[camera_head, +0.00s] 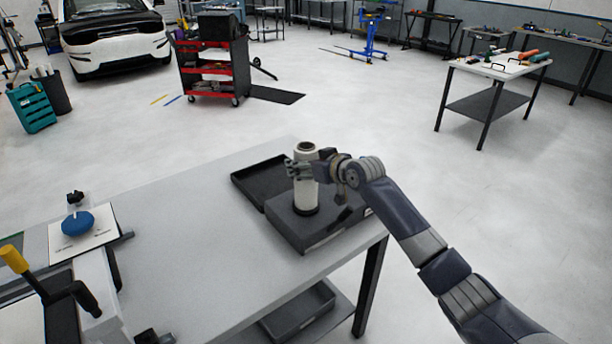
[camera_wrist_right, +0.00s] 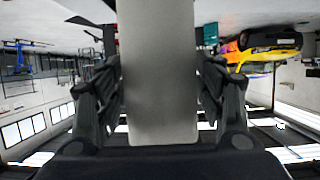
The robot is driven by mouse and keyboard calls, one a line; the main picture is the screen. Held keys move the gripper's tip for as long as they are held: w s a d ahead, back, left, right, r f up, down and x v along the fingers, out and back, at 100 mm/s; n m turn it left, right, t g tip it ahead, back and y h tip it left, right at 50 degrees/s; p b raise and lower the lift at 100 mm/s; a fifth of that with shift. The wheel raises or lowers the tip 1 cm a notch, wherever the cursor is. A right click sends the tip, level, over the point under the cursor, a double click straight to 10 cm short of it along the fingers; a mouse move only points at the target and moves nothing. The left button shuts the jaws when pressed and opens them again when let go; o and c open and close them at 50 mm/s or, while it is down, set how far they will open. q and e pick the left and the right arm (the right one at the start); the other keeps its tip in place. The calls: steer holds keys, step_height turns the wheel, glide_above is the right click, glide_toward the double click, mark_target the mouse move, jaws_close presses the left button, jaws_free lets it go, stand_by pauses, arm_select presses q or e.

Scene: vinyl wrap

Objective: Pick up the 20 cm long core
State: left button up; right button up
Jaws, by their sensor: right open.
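The core (camera_head: 306,185) is a pale grey-white cylinder with a dark hole at its top. It stands upright on a dark grey block (camera_head: 318,228) at the right end of the table. My right gripper (camera_head: 301,169) is at the upper part of the core, its fingers on either side of it. In the right wrist view the core (camera_wrist_right: 158,75) fills the middle between the two open fingers (camera_wrist_right: 158,100). Whether the fingers touch it cannot be told. My left gripper is not in view.
The grey table (camera_head: 205,235) has free room left of the block. A shallow black tray (camera_head: 262,181) lies behind the block. A device with a blue knob (camera_head: 77,223) and a yellow-handled crank (camera_head: 14,259) is at the left. Another tray (camera_head: 298,312) sits on the lower shelf.

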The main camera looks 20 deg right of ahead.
steer(key=c, duration=1.3)
